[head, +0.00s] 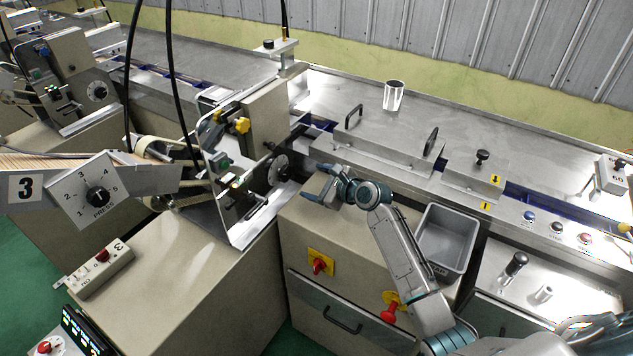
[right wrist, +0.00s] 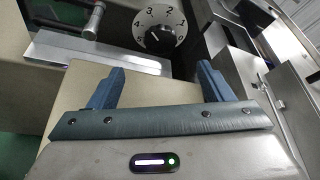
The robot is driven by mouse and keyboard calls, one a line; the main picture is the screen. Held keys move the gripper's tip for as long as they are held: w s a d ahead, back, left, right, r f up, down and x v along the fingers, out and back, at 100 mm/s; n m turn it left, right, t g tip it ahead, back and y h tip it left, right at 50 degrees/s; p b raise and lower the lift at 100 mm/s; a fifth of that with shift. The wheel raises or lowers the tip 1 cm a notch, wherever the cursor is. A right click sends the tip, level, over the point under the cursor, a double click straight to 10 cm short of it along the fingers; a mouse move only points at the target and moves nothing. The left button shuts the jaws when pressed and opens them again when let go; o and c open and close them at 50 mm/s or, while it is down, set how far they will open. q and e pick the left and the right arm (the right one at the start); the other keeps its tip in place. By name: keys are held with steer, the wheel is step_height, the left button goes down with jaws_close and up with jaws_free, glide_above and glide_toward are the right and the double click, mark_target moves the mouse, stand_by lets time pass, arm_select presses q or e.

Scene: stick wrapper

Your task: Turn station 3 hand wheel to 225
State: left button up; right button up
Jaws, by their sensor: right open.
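A round white dial with a black knob (head: 278,170) sits on the side of the station 3 machine, the likely hand wheel. My right gripper (head: 322,185) is open and empty, just right of the dial and over the beige cabinet. In the right wrist view its two blue fingers (right wrist: 157,75) point toward the dial, apart from it. My left gripper is not in view.
A metal guard plate (head: 225,220) is left of the dial. The beige cabinet (head: 345,225) has red switches (head: 320,264). A grey bin (head: 446,240) is right of my forearm. Black cables hang at left.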

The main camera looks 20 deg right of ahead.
mark_target(287, 172)
steer(key=w+m+p, duration=0.1)
steer(key=p, duration=0.2)
steer(key=w+d+r+m+g+y+p, duration=0.1)
steer(key=m+p, duration=0.1)
steer(key=p, duration=0.1)
steer(key=shift+w+d+r+g, duration=0.1)
steer(key=shift+r+g, duration=0.05)
steer(key=shift+g, duration=0.15)
steer(key=shift+w+f+y+p, duration=0.1)
steer(key=shift+f+y+p, duration=0.1)
steer(key=shift+y+p, duration=0.1)
steer(key=shift+w+f+m, duration=0.1)
steer(key=shift+f+m, duration=0.1)
steer(key=shift+m, duration=0.1)
steer(key=b+x, duration=0.8)
steer(key=b, duration=0.1)
steer(key=shift+w+a+f, duration=0.1)
steer(key=shift+a+f, duration=0.1)
steer(key=shift+f, duration=0.05)
steer(key=shift+b+x, duration=0.95)
steer(key=shift+b, duration=0.05)
steer(key=shift+a+r, duration=0.1)
steer(key=shift+r, duration=0.1)
steer(key=shift+c, duration=0.4)
